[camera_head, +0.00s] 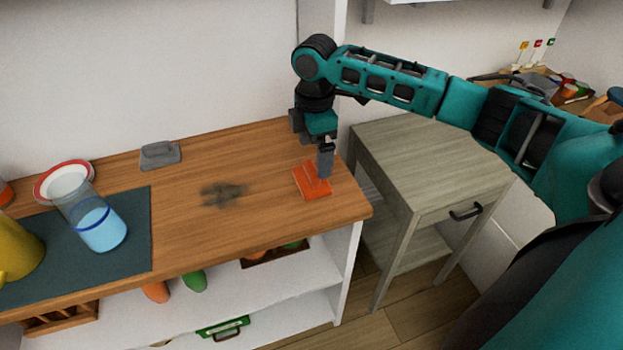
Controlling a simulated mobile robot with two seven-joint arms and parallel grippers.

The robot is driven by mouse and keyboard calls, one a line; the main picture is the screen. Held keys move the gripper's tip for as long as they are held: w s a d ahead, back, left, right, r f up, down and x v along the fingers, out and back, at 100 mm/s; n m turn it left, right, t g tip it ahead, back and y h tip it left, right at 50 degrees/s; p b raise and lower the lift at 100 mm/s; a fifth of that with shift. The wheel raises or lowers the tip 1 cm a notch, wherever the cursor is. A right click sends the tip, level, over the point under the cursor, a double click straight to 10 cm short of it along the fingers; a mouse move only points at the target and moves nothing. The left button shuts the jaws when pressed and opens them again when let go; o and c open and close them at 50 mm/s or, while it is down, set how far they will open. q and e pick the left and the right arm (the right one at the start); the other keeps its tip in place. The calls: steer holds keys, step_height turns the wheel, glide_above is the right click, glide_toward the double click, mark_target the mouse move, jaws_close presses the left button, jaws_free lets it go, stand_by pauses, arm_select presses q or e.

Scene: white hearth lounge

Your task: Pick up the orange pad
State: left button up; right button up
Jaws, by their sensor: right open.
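The orange pad (311,186) lies on the wooden counter top, near its right end. It is a flat orange piece with a raised block on top. My right gripper (325,163) points down at the pad's upper right side. It is open, and one dark finger shows just by the raised block; I cannot tell whether it touches. The other finger is hidden. My left gripper is not in view.
A grey pad (160,154) lies at the back of the counter (180,225), with a dark smudge (222,193) mid-counter. A glass of blue liquid (100,226) stands on a dark mat (135,250) at left. A grey side table (430,160) stands right.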

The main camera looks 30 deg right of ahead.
mark_target(311, 168)
steer(key=f, duration=0.5)
steer(key=shift+w+a+f+b, duration=0.2)
steer(key=shift+w+b, duration=0.1)
steer(key=shift+b, duration=0.05)
steer(key=c, duration=1)
step_height(311, 168, up, 20)
steer(key=p, duration=0.2)
steer(key=o, duration=0.5)
steer(key=c, duration=0.4)
